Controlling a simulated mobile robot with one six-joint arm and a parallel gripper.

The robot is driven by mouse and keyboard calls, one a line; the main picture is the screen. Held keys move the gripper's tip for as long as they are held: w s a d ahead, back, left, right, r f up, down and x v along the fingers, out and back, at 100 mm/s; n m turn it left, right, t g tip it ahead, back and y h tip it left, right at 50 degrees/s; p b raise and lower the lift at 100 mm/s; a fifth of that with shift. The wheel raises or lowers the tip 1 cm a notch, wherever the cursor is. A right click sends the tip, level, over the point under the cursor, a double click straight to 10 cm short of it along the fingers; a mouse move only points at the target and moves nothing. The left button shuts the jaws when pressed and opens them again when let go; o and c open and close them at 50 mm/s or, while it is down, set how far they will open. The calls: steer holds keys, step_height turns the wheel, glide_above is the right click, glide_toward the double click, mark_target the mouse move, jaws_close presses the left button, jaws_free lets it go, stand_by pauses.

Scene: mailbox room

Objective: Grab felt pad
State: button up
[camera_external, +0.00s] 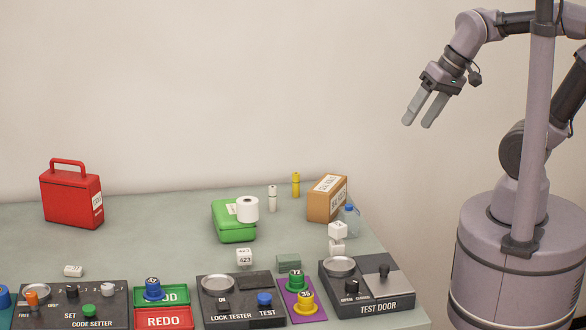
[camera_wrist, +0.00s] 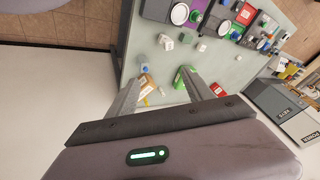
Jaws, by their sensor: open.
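A small flat grey-green block (camera_external: 289,262), which looks like the felt pad, lies on the table behind the green knob and left of the test door box. My gripper (camera_external: 416,115) is open and empty, high in the air to the right of the table and well away from the pad. Its two fingers also show in the wrist view (camera_wrist: 160,85), with nothing between them.
The test door box (camera_external: 366,287) and lock tester (camera_external: 240,300) stand along the front edge. White cubes (camera_external: 338,231) are stacked right of the pad. A green case (camera_external: 233,222), a cardboard box (camera_external: 327,198) and a red case (camera_external: 71,198) stand farther back.

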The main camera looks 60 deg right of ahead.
steer(key=w+a+r+n+g+p, duration=0.15)
steer(key=w+a+n, duration=0.3)
steer(key=w, duration=0.65)
steer(key=n+g+h+b, duration=0.15)
steer(key=n+g, duration=0.25)
steer(key=n, duration=0.4)
glide_above(288, 257)
steer(key=shift+h, duration=0.25)
step_height(288, 257, down, 28)
steer(key=shift+f, duration=0.1)
step_height(288, 257, down, 6)
steer(key=shift+r+b, duration=0.2)
steer(key=shift+b, duration=0.85)
steer(key=shift+d+r, duration=0.1)
steer(key=shift+r, duration=0.05)
